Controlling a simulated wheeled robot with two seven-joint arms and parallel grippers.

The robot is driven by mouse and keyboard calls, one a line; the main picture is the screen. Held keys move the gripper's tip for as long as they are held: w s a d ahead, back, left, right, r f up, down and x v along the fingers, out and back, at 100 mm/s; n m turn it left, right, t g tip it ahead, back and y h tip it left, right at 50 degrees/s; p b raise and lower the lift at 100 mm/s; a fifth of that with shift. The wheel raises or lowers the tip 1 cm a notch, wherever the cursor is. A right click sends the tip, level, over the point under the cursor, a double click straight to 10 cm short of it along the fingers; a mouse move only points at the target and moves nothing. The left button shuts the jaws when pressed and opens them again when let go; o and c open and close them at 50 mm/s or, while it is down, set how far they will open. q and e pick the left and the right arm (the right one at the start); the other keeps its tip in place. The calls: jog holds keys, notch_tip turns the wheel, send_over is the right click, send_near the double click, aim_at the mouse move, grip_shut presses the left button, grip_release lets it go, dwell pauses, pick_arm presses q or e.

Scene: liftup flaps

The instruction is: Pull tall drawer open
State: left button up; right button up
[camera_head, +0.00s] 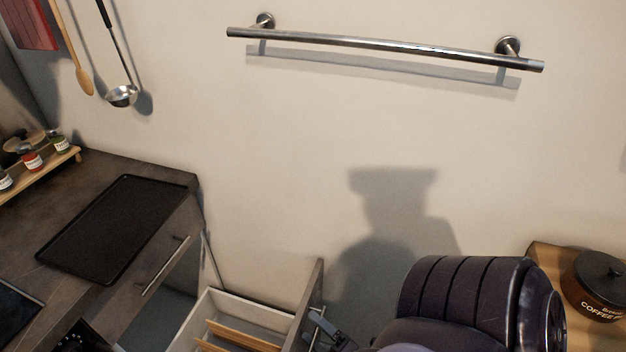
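The tall drawer (238,308) is pulled out at the bottom of the head view, beside the end of the dark counter. It has pale walls, light wooden rails inside and a dark grey front panel (313,290) on its right side. My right gripper (318,322) is at the outer face of this panel, low in the frame, by what looks like a thin handle. Its fingertips are small and partly cut off, so I cannot tell whether they are closed on the handle. My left gripper is not clearly in view.
A black tray (118,230) lies on the counter (165,178). Below it is another front with a bar handle (165,266). A metal rail (385,46) is on the wall. A dark coffee pot (598,285) stands on a wooden surface at the right.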

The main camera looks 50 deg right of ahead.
notch_tip(320, 180, up, 13)
jog(key=w+t+p, duration=0.1)
jog(key=w+p, duration=0.1)
jog(key=p, duration=0.7)
jog(key=shift+w+d+r+p, duration=0.15)
jog(key=shift+d+r+p, duration=0.05)
jog(key=shift+d+p, duration=0.15)
jog(key=shift+s+a+r+p, duration=0.2)
jog(key=shift+s+r+p, duration=0.55)
jog(key=shift+r, duration=0.3)
jog(key=c, duration=1.1)
jog(key=shift+s+a+f, duration=0.15)
jog(key=shift+a+f, duration=0.1)
jog(key=shift+a, duration=0.15)
